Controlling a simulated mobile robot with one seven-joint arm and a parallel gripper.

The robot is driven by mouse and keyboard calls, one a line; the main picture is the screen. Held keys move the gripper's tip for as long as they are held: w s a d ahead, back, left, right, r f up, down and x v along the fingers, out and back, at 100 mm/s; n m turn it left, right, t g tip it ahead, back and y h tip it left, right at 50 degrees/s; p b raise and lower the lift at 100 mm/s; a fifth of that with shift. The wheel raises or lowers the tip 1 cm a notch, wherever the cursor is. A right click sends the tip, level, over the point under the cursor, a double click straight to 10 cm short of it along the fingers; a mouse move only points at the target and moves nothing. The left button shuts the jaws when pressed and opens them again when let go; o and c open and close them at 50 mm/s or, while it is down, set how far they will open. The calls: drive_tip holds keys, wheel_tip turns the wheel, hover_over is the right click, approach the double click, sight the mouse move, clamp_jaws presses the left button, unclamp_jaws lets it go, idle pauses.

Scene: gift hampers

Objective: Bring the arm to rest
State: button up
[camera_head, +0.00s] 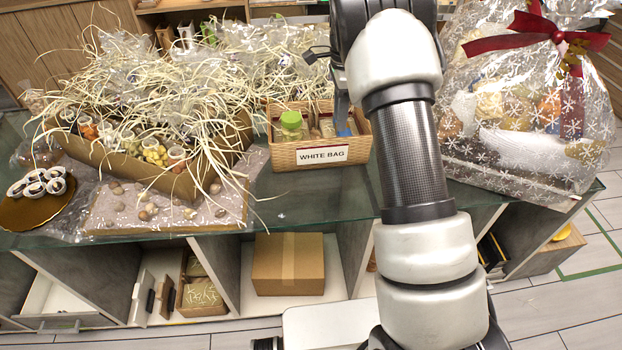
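My arm (412,160) reaches from the bottom right up over the glass-topped counter, and its white and black links cover the middle right of the view. My gripper (338,85) shows only in part beside the upper link, above the right side of a small woven basket labelled "WHITE BAG" (284,156). Its fingertips are not clear, so I cannot tell whether it is open or holds something. The basket holds a green-lidded jar (291,124) and other small items, partly hidden by my arm.
A large box with straw-like filler and wrapped goods (150,165) stands left on the glass counter (310,208). A snowflake-wrapped hamper with a red bow (525,120) stands close right of my arm. A cardboard box (288,265) sits on the shelf below. Glass before the basket is clear.

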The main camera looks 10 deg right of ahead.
wheel_tip(320, 180, up, 8)
drive_tip(key=shift+r, duration=0.25)
